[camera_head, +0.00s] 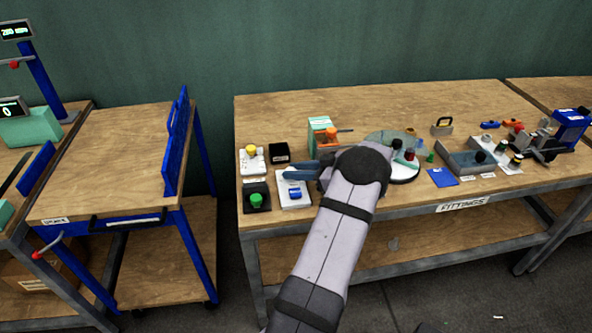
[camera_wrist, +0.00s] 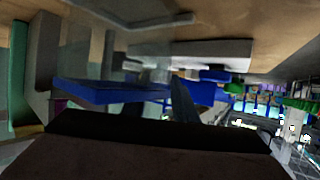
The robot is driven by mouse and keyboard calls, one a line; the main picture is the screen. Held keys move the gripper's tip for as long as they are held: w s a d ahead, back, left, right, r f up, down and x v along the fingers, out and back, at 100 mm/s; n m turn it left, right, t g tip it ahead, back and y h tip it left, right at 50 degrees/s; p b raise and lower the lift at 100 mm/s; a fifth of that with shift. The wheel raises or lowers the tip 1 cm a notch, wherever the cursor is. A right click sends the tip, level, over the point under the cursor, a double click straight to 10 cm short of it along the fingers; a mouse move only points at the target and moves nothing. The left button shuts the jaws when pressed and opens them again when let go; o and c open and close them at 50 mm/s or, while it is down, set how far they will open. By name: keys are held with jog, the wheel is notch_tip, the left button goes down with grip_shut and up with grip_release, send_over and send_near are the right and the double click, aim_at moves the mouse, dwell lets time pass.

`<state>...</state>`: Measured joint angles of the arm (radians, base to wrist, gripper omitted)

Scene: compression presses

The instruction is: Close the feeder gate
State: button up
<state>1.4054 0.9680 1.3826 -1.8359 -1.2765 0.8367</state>
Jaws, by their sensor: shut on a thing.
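A blue flat bar (camera_head: 299,171) sticks out to the left of my wrist, low over the fittings bench; it looks like the feeder gate, but no label on it can be read. In the wrist view a blue slab (camera_wrist: 105,93) runs across the middle and meets my gripper (camera_wrist: 180,98). My gripper is shut on this blue bar. In the head view my wrist hides the fingers and the bar's right end. A green block with orange parts (camera_head: 320,135) stands just behind.
A white plate with a blue button (camera_head: 295,193), a green button box (camera_head: 257,198) and a yellow button box (camera_head: 251,158) lie left of my arm. The bench's back left is clear.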

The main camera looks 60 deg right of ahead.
jog(key=o, duration=1)
jog(key=shift+o, duration=0.2)
jog(key=shift+b+v, duration=0.45)
jog(key=shift+v, duration=3.25)
